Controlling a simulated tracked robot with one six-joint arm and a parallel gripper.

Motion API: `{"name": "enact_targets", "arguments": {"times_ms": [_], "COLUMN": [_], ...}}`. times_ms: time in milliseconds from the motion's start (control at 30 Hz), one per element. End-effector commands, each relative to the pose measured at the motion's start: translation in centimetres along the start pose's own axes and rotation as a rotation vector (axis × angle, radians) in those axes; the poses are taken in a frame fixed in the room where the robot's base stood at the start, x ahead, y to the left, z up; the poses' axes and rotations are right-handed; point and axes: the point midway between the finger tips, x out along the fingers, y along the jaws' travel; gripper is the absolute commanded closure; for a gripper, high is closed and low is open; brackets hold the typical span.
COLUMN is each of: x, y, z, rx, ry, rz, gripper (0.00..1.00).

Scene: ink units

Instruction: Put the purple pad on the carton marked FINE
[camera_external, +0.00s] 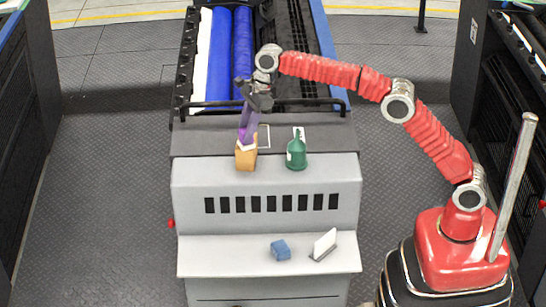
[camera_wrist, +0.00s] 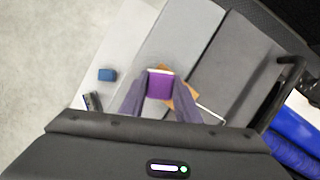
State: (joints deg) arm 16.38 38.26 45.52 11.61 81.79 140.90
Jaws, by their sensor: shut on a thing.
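My gripper (camera_external: 245,135) points down over the machine's upper ledge, its fingers shut on the purple pad. In the wrist view the purple pad (camera_wrist: 160,85) sits between the two fingertips (camera_wrist: 159,100), with a pale strip along one edge. In the external view the fingers mostly hide it. An orange carton (camera_external: 246,160) stands on the ledge just under the pad; part of the carton (camera_wrist: 184,98) shows beside and behind the pad in the wrist view. I cannot tell whether pad and carton touch. No lettering on the carton is readable.
A green bottle (camera_external: 297,155) stands right of the carton. A white outline (camera_external: 265,137) marks the ledge between them. A blue block (camera_external: 281,250) and a white wedge-shaped thing (camera_external: 323,244) lie on the lower shelf (camera_external: 220,255). A black rail (camera_external: 300,103) runs behind the ledge.

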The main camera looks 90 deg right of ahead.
Motion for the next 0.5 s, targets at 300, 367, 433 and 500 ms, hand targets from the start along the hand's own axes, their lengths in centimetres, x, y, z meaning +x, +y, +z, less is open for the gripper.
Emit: {"name": "enact_targets", "arguments": {"times_ms": [300,367,433,500], "x": [0.12,0.12,0.12,0.12], "y": [0.00,0.00,0.00,0.00], "z": [-0.04,-0.04,-0.04,-0.03], "rx": [0.000,0.000,0.000,0.000], "ry": [0.000,0.000,0.000,0.000], "rz": [0.000,0.000,0.000,0.000], "gripper": [0.55,0.52,0.52,0.52]}}
